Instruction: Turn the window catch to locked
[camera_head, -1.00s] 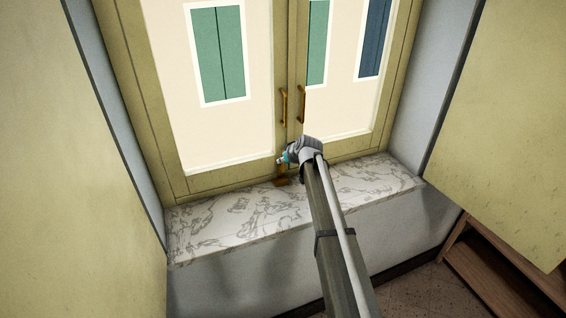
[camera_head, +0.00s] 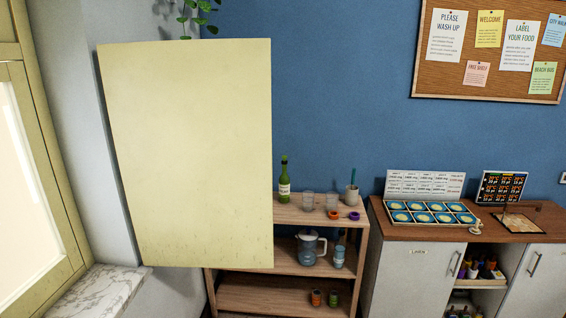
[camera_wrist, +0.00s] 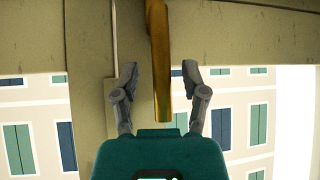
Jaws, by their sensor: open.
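A brass bar (camera_wrist: 161,55), which looks like the window catch's lever, shows in the wrist view, running from the top edge down to a blunt end near the middle. My gripper (camera_wrist: 159,72) is open. Its two grey fingers are on either side of the bar, with a gap showing on each side. How deep the bar lies between them is hard to tell. The pale olive window frame (camera_wrist: 240,40) is behind. In the head view only part of the window frame (camera_head: 62,190) shows at the left; the catch and gripper are out of that view.
A cream panel (camera_head: 190,150) stands right of the window, above the marble sill (camera_head: 100,295). Beyond are a wooden shelf (camera_head: 290,215) with a bottle, glasses and a jug, and a cabinet (camera_head: 410,275) with a tray. A cork board (camera_head: 430,80) hangs on the blue wall.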

